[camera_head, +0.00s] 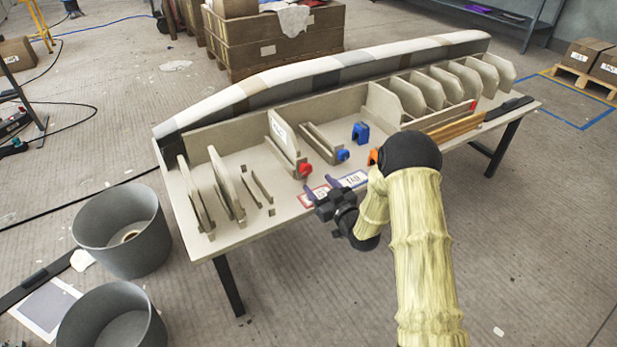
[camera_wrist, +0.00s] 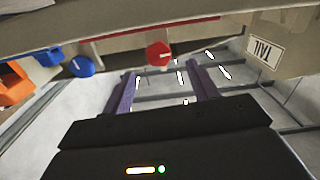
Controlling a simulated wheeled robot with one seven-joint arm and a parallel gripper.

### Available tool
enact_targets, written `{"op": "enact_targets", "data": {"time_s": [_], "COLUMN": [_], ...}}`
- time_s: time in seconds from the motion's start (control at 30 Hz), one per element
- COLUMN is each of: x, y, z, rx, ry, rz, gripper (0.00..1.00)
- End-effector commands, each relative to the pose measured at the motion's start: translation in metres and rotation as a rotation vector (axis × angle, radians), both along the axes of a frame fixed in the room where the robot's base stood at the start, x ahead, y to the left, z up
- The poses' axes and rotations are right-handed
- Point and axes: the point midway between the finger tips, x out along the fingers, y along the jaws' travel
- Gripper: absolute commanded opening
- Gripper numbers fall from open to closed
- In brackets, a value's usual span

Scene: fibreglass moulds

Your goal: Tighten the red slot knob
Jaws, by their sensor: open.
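The red slot knob (camera_head: 305,169) sits at the front end of a slot on the mould table, below a white sign. It also shows in the wrist view (camera_wrist: 158,54), with a pale line across its face. My gripper (camera_head: 323,188) is open and empty, in front of the knob and apart from it. In the wrist view its two purple fingers (camera_wrist: 163,80) point towards the red knob, which lies beyond the tips and roughly between them. A blue knob (camera_head: 343,155) is at the end of the neighbouring slot, and it also shows in the wrist view (camera_wrist: 82,67).
A blue bracket (camera_head: 360,132) and an orange part (camera_head: 373,157) are near the blue knob. Red-bordered (camera_head: 310,197) and blue-bordered (camera_head: 353,180) labels lie along the front edge of the table (camera_head: 245,232). Upright panels stand at both ends. Two grey bins (camera_head: 122,225) stand at the left.

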Motion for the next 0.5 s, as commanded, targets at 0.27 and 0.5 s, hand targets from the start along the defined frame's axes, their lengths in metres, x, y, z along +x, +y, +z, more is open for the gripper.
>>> {"op": "enact_targets", "data": {"time_s": [0.27, 0.5], "x": [0.04, 0.053], "y": [0.026, 0.039], "z": [-0.002, 0.0], "rx": [0.0, 0.0], "ry": [-0.004, -0.001], "rz": [0.0, 0.005], "gripper": [0.59, 0.59]}}
